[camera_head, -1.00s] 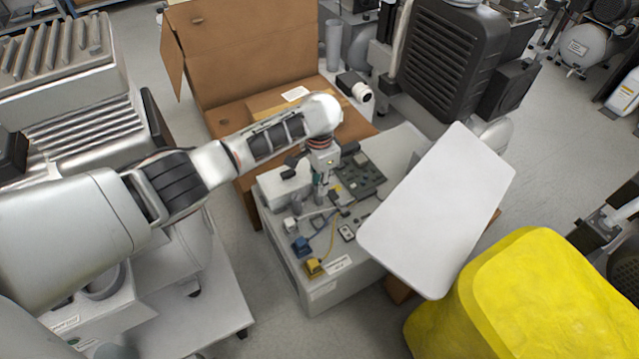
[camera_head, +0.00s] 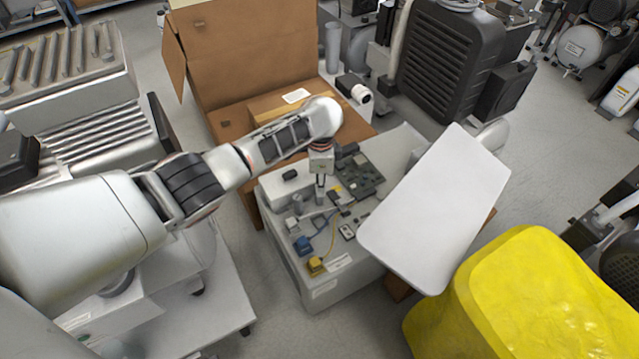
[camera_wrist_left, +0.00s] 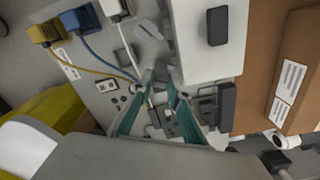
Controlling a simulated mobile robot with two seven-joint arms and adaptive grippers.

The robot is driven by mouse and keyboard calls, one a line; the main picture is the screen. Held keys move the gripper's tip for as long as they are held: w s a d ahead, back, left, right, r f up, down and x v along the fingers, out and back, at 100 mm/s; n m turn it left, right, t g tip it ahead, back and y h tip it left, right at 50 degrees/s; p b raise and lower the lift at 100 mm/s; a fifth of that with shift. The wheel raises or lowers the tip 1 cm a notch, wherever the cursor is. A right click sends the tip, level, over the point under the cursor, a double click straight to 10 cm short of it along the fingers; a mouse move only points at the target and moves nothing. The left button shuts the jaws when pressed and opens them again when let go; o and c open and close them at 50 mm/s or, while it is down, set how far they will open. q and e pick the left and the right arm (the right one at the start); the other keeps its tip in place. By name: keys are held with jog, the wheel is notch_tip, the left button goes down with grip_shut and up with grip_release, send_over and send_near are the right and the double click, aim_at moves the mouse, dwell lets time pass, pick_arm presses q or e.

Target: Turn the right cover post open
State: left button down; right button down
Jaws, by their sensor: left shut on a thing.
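The open dental compressor unit (camera_head: 335,290) is a pale box with switches, cables and a circuit board on top. My left gripper (camera_head: 320,200) points down onto its top from above. In the left wrist view its two teal fingers (camera_wrist_left: 160,84) converge and are shut on a small grey post (camera_wrist_left: 161,70), which I take to be the right cover post. The fingers and wrist hide most of the post. Another small grey fitting (camera_head: 298,200) stands just left of the gripper. My right gripper is not in view.
A white panel (camera_head: 440,210) sits tilted at the unit's right, near a yellow covered object (camera_head: 540,290). An open cardboard box (camera_head: 245,50) stands behind. Blue (camera_head: 303,245) and yellow (camera_head: 316,265) connectors with cables lie at the front of the top.

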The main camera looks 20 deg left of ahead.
pick_arm(q)
jog(key=m, duration=0.4)
jog(key=shift+s+f+m, duration=0.15)
jog(key=shift+f+m, duration=0.05)
jog(key=shift+m, duration=0.6)
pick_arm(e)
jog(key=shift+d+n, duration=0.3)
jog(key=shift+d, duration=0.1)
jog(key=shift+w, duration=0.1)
pick_arm(q)
jog(key=c, duration=1.9)
grip_release()
jog(key=shift+f, duration=0.1)
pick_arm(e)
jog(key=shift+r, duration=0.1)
pick_arm(q)
jog(key=shift+r, duration=0.25)
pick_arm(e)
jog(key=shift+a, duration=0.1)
